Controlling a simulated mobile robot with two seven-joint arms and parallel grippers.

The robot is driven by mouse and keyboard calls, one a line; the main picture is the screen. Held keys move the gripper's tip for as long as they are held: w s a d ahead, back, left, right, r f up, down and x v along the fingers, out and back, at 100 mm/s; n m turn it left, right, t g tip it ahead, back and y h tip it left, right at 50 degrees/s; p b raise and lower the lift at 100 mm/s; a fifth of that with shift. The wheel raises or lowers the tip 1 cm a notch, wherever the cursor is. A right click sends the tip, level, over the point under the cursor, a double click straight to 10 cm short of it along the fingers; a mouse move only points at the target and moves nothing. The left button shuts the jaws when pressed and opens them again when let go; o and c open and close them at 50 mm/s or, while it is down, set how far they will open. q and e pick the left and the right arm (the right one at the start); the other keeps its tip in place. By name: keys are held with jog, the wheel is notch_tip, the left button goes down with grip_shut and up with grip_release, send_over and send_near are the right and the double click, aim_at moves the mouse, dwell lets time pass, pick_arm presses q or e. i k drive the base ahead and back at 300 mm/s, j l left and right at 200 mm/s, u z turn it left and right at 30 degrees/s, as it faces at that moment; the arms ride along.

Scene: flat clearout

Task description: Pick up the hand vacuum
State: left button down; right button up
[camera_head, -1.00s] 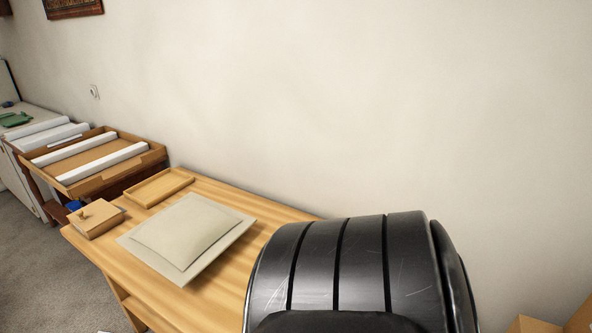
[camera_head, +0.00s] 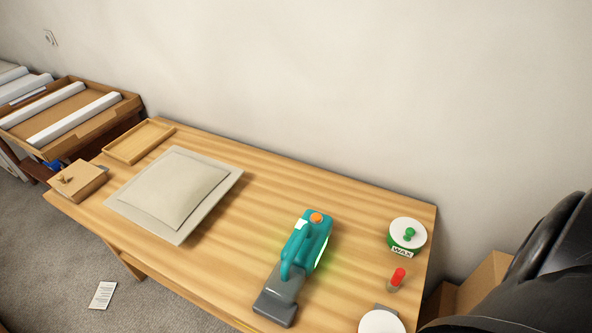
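The hand vacuum (camera_head: 304,245) is teal with an orange button on top and a grey nozzle. It lies on the wooden table (camera_head: 340,205), right of the cushion, with its nozzle pointing toward the table's front edge. Nothing touches it. Neither of my grippers is in view.
A grey cushion (camera_head: 175,192), a shallow wooden tray (camera_head: 139,141) and a small wooden box (camera_head: 79,182) sit on the table's left part. A wax tin (camera_head: 407,235), a red-capped item (camera_head: 396,280) and a white round item (camera_head: 381,322) stand right of the vacuum. A black chair-like object (camera_head: 540,260) is at the right.

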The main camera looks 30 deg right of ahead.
aim_at(301, 254)
jog(key=l+z, duration=0.1)
jog(key=z, duration=0.4)
jog(key=i+l+z, duration=0.1)
jog(key=z, duration=0.4)
